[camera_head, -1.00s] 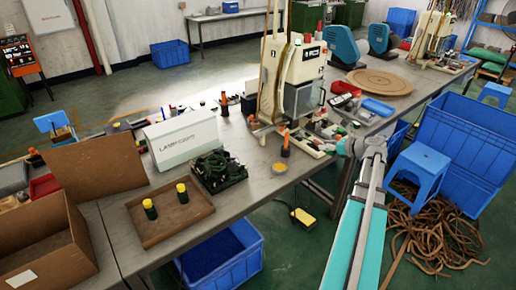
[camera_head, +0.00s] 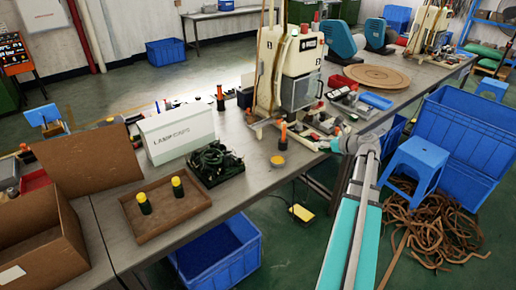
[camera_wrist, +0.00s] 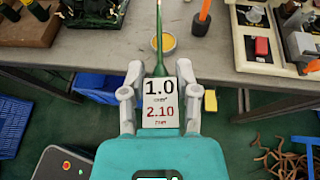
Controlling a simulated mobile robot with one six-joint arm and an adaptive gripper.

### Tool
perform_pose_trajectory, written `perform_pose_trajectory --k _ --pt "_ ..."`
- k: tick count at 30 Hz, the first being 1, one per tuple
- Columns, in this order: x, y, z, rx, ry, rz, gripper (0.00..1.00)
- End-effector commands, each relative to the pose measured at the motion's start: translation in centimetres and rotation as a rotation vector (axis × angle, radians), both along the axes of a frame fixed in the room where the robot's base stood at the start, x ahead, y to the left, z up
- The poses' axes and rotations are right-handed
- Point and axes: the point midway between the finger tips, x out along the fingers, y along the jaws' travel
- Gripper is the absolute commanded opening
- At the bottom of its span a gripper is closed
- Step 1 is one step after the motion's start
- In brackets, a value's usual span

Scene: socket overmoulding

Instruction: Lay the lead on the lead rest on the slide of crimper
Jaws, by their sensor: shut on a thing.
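My gripper (camera_wrist: 160,88) is shut on the green lead (camera_wrist: 159,62) in the wrist view. The lead's thin end points up the picture, and a white tag printed 1.0 and 2.10 (camera_wrist: 160,101) sits between the fingers. In the head view my gripper (camera_head: 338,143) is at the front edge of the bench, just right of the beige crimper (camera_head: 302,72). The lead is too small to make out there. The base of a machine (camera_wrist: 268,42) with a red part shows at upper right in the wrist view. I cannot make out the lead rest for certain.
An orange-topped dark tool (camera_head: 283,135) and a yellow dish (camera_head: 278,160) stand near the bench edge; the dish (camera_wrist: 164,43) is beyond the lead in the wrist view. A brown tray (camera_head: 165,232), a blue stool (camera_head: 418,165) and blue crates (camera_head: 465,145) surround the area.

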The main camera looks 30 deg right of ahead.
Motion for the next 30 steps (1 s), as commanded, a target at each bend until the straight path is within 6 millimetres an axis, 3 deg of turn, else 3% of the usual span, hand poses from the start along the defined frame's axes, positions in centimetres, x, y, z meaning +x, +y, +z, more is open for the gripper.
perform_pose_trajectory --k 1,18,24,30 --pt "0.2 0.0 -1.8 0.0 0.0 -0.007 0.0" --pt "2.1 -0.4 -11.3 -0.001 0.001 -0.094 0.0" --pt "2.7 -0.6 -14.1 0.0 0.0 -0.123 0.0" --pt "3.0 -0.6 -15.7 0.0 -0.002 -0.141 0.0"
